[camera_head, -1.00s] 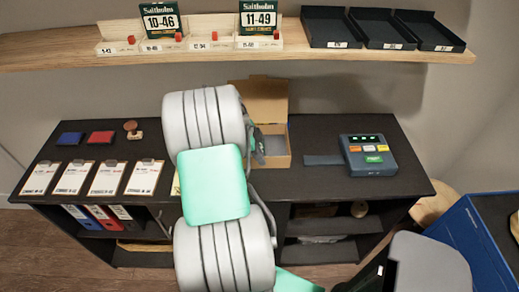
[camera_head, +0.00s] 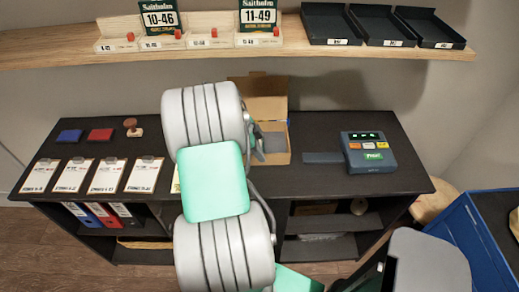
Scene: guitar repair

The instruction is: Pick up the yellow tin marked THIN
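No yellow tin marked THIN can be made out in the head view. My own arm, with grey ribbed joints and a mint-green cover, blocks the middle of the view. A dark grey part that appears to be my gripper (camera_head: 258,146) shows at the right edge of the arm, in front of an open cardboard box (camera_head: 268,108) on the dark cabinet top. Its fingers are mostly hidden, so I cannot tell whether it is open or holds anything. A small pale yellow edge (camera_head: 175,182) shows left of the arm; what it belongs to is hidden.
The cabinet top (camera_head: 315,180) carries clipboards (camera_head: 107,176), blue (camera_head: 69,136) and red (camera_head: 100,135) pads, a stamp (camera_head: 132,128) and a keyed device (camera_head: 368,152). A wooden shelf (camera_head: 250,57) above holds string packs and black trays (camera_head: 380,27). A blue-sided unit (camera_head: 465,235) stands at right.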

